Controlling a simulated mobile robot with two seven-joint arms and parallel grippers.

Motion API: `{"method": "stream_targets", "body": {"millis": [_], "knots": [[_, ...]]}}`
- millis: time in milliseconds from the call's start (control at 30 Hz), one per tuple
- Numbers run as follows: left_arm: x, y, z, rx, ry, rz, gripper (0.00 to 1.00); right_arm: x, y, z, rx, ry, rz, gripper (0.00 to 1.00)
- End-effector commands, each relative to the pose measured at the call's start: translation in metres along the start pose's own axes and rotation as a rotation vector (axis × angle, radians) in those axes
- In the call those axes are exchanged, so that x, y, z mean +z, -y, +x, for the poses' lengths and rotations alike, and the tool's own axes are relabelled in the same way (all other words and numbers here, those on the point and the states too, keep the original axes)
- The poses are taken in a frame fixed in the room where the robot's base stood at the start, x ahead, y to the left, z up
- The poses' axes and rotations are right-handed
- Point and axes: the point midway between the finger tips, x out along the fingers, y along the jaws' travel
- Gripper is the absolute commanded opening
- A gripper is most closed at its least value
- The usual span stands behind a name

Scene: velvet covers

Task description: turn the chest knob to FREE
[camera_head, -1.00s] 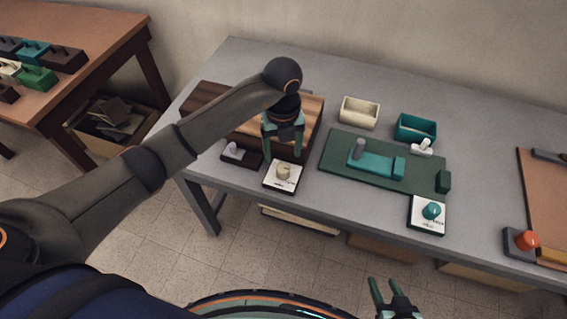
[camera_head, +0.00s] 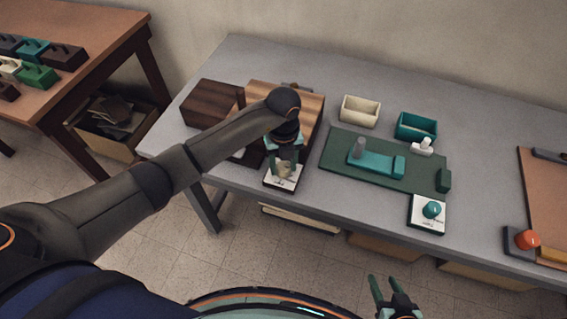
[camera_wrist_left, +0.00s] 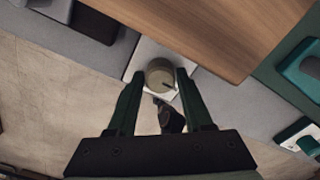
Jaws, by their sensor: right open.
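The cream knob (camera_head: 284,171) sits on a white plate (camera_head: 272,182) in front of the wooden chest (camera_head: 305,108). In the left wrist view the round knob (camera_wrist_left: 160,74) shows a dark mark near its lower right edge. My left gripper (camera_head: 284,166) points down over the plate. Its fingertips (camera_wrist_left: 160,76) stand apart, one on each side of the knob, with little gap; whether they touch it is unclear. The plate's lettering is too small to read. My right gripper (camera_head: 391,290) is open and empty at the bottom, away from the table.
Right of the chest lies a green board (camera_head: 340,170) with a teal block (camera_head: 375,164). A teal knob on a white plate (camera_head: 428,222) is at the front edge. Cream (camera_head: 360,112) and teal (camera_head: 415,126) bins stand behind.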

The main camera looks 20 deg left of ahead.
Motion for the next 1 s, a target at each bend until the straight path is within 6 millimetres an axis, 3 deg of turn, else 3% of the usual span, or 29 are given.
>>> {"method": "stream_targets", "body": {"millis": [67,433,767,1000], "knots": [[0.0001,0.0002,-0.0003,0.000,0.000,0.000,0.41,-0.0003,-0.0001,0.0001,0.000,-0.001,0.000,0.50],[0.0002,-0.0001,-0.0005,0.000,0.000,0.000,0.00,-0.0006,-0.0002,0.0001,0.000,-0.001,0.000,0.50],[0.0007,-0.0003,-0.0006,0.001,0.001,0.018,0.00,-0.0002,-0.0003,0.0008,0.000,-0.002,0.000,0.50],[0.0017,-0.0006,-0.0003,0.001,0.002,0.124,0.00,0.0029,-0.0005,0.0037,0.000,-0.002,0.000,0.50]]}}
